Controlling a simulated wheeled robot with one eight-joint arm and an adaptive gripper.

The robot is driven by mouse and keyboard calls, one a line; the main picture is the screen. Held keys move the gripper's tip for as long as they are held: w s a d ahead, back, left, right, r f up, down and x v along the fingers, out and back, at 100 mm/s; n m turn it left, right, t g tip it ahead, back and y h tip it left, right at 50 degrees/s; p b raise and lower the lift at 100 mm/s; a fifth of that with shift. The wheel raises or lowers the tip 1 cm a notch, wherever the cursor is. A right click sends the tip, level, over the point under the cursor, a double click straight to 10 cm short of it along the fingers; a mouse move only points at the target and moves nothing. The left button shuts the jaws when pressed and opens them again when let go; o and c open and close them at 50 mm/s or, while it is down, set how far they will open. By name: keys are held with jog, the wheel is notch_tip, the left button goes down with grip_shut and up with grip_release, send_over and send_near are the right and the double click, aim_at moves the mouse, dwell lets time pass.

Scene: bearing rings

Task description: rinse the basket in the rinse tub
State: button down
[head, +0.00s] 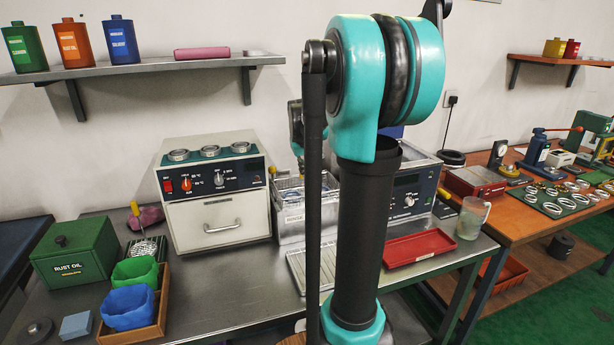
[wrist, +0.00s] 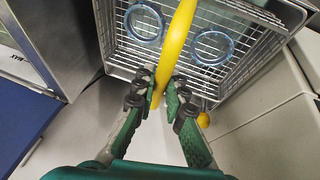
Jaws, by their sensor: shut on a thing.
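The wire basket (wrist: 160,52) has a thick yellow handle (wrist: 176,45) and holds two metal rings (wrist: 213,46) in the wrist view. My gripper (wrist: 163,90) is shut on the yellow handle, its fingers on either side. In the head view the metal rinse tub (head: 293,222) stands on the bench right of the cream oven. Wire mesh shows at the tub's top, partly hidden by my arm. I cannot tell how deep the basket sits.
A cream oven (head: 219,217) with rings on top stands left of the tub. A device with a display (head: 408,194) stands right. A red tray (head: 419,248), wire rack (head: 296,266) and glass jug (head: 472,218) sit on the bench. The front-left bench has some free room.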

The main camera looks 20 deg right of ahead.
jog(key=shift+r, duration=2.45)
jog(key=shift+s, duration=0.15)
